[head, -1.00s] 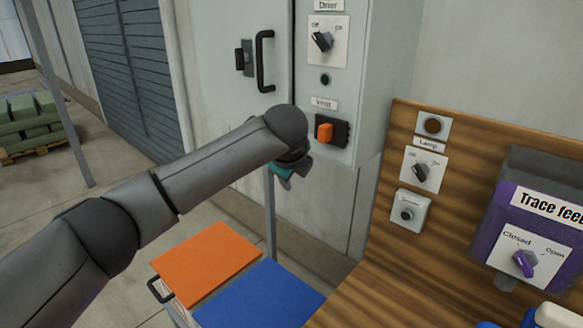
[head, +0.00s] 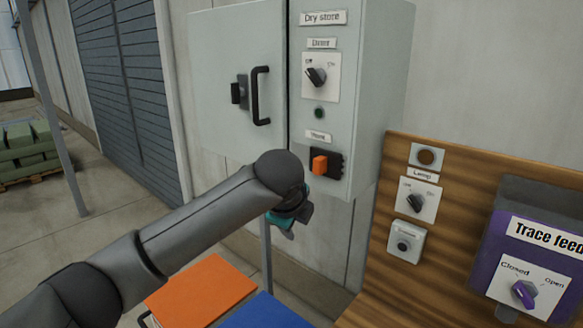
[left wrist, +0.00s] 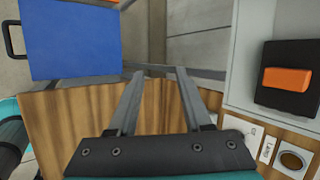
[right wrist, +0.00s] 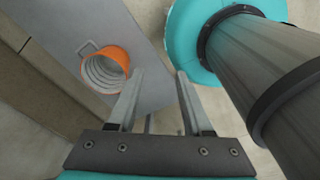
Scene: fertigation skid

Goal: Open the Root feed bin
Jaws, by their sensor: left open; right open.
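No bin labelled Root feed shows in these views. A purple bin labelled Trace feed (head: 480,240) stands at the right of the head view, cut off by the edge. Its plate reads Closed and Open, with a purple knob (head: 524,293). My left gripper (head: 287,222) hangs below the grey cabinet, left of the wooden panel, far from the purple bin. In the left wrist view its fingers (left wrist: 155,76) are open and empty. My right gripper (right wrist: 160,75) is open and empty in the right wrist view and does not show in the head view.
The Dry store cabinet (head: 345,120) carries a black handle (head: 261,95) and an orange switch (head: 320,166). The wooden panel (head: 385,285) has a Lamp knob (head: 415,203). Orange (head: 200,290) and blue (head: 265,312) lids lie below my left arm.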

